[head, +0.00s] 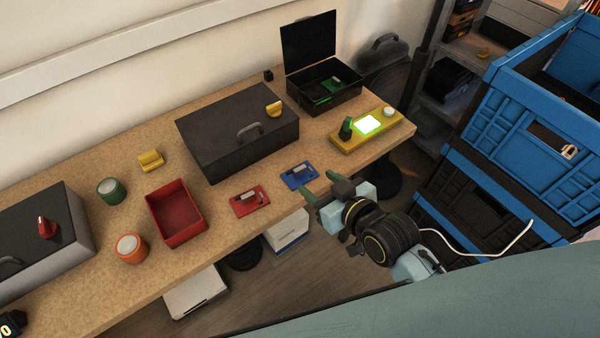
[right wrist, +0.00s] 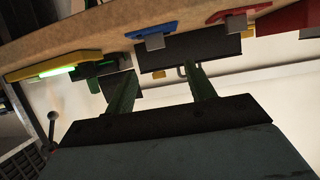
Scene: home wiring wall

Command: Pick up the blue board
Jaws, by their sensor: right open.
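The blue board (head: 298,176) lies flat near the front edge of the wooden table, right of a red board (head: 250,201). The blue board also shows near the top of the right wrist view (right wrist: 150,31), at the table edge. My right gripper (head: 319,185) is open and empty, just off the table's front edge and close to the blue board. In the right wrist view its two green fingers (right wrist: 161,72) stand apart with nothing between them, and the blue board is beyond their tips. I cannot make out my left gripper.
A yellow base with a lit green panel (head: 367,125) stands right of the blue board. A dark box (head: 240,135) is behind, and an open black case (head: 325,87) stands at the back. A red bin (head: 175,213) is further left. Blue crates (head: 540,120) are stacked at right.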

